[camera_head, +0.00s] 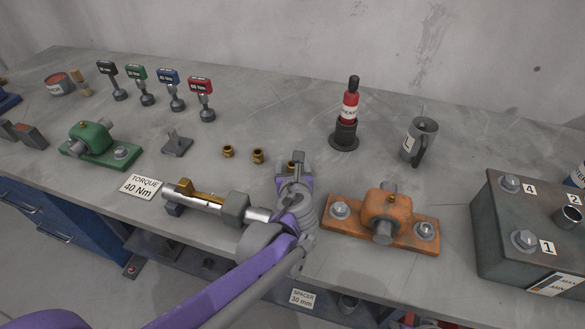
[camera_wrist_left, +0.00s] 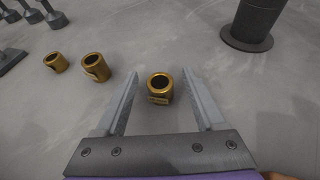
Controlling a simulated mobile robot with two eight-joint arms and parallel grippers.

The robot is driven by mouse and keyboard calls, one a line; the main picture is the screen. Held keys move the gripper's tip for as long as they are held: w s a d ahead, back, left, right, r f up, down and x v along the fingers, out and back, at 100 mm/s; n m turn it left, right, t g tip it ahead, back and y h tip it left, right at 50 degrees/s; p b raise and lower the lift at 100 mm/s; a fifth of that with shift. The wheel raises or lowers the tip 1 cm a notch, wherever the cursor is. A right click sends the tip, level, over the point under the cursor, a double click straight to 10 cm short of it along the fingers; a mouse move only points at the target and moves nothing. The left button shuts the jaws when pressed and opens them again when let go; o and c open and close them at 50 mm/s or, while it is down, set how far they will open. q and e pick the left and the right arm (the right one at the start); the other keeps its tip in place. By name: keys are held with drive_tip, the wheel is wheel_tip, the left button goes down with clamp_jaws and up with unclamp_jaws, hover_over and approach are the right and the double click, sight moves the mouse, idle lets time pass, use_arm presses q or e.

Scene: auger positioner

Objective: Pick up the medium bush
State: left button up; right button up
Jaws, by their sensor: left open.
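Three brass bushes stand on the grey workbench. The left bush (camera_head: 227,151) and the middle bush (camera_head: 258,156) are clear of my arm; both show at the left of the wrist view, left bush (camera_wrist_left: 56,63), middle bush (camera_wrist_left: 95,68). The right bush (camera_wrist_left: 160,88) lies between the two fingers of my left gripper (camera_wrist_left: 159,72), with a gap on each side. In the head view my left gripper (camera_head: 297,163) partly hides that right bush. The left gripper is open and points down at the bench. I cannot tell for sure which bush is the medium one.
An orange bearing block (camera_head: 385,211) is right of the gripper, and a shaft (camera_head: 216,200) on supports is left of my arm. A red bottle on a dark stand (camera_head: 345,130) and a grey mug (camera_head: 419,143) stand behind. A green bearing block (camera_head: 93,140) is at left.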

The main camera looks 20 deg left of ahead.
use_arm(q)
drive_tip(key=shift+w+a+f, duration=0.1)
drive_tip(key=shift+w, duration=0.15)
clamp_jaws()
idle(0.4)
